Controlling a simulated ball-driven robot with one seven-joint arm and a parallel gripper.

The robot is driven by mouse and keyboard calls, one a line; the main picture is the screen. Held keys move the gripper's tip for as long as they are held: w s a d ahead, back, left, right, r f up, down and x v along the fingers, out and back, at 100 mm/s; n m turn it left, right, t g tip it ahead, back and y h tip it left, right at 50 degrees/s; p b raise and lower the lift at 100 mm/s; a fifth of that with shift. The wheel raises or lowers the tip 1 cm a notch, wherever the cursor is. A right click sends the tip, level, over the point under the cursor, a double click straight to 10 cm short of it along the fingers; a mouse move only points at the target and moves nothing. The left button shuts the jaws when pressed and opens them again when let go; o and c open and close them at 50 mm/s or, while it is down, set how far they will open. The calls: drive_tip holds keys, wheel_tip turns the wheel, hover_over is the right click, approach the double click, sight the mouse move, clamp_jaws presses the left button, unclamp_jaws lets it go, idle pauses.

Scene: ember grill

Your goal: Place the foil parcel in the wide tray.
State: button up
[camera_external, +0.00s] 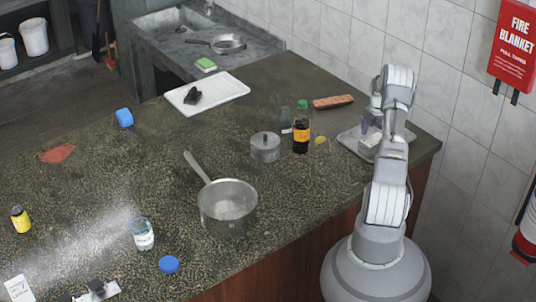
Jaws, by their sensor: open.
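A pale silvery block that looks like the foil parcel (370,146) is at the right end of the counter. It appears to lie in a shallow light-grey tray (347,141), which my arm partly hides. My gripper (368,129) is open, pointing down just above or beside the parcel; whether it touches the parcel is too small to tell. A white rectangular tray (228,90) lies at the back of the counter near the sink, with a dark object on it. I cannot tell for certain which tray is the wide tray.
A brown block (333,102), a dark bottle (301,133) and a lidded pot (265,148) stand left of the grey tray. A saucepan (228,203) sits mid-counter and a glass jar (143,235) is nearer the front. The counter's left-middle is mostly clear. A tiled wall borders the right.

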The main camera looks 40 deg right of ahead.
sight(374, 139)
wheel_tip(374, 139, up, 9)
drive_tip(key=p, duration=0.1)
drive_tip(key=w+a+r+m+t+h, duration=0.15)
drive_tip(key=w+a+r, duration=0.35)
drive_tip(key=r, duration=0.5)
drive_tip(key=w+a+r+m+t+h, duration=0.1)
drive_tip(key=w+a+r+m+t, duration=0.2)
drive_tip(key=a+r, duration=0.5)
drive_tip(key=w+a+r+m+t+h, duration=0.1)
drive_tip(key=w+a+r+m, duration=0.3)
drive_tip(key=r, duration=0.7)
drive_tip(key=a+r+m+t, duration=0.3)
drive_tip(key=a+r+t, duration=0.2)
drive_tip(key=a+r, duration=0.95)
drive_tip(key=s+a+r+m+t+y, duration=0.1)
drive_tip(key=s+a+r+m+t, duration=0.1)
drive_tip(key=s+a+r, duration=0.4)
drive_tip(key=s+a+r+m+t+y, duration=0.2)
drive_tip(key=s+a+r, duration=0.4)
drive_tip(key=r, duration=0.5)
drive_tip(key=shift+s+m+t, duration=0.25)
drive_tip(key=shift+m+t, duration=0.2)
drive_tip(key=shift+m, duration=0.8)
drive_tip(key=shift+f+y, duration=0.1)
drive_tip(key=shift+y, duration=0.15)
wheel_tip(374, 139, down, 12)
drive_tip(key=b, duration=1.2)
drive_tip(key=shift+f, duration=0.15)
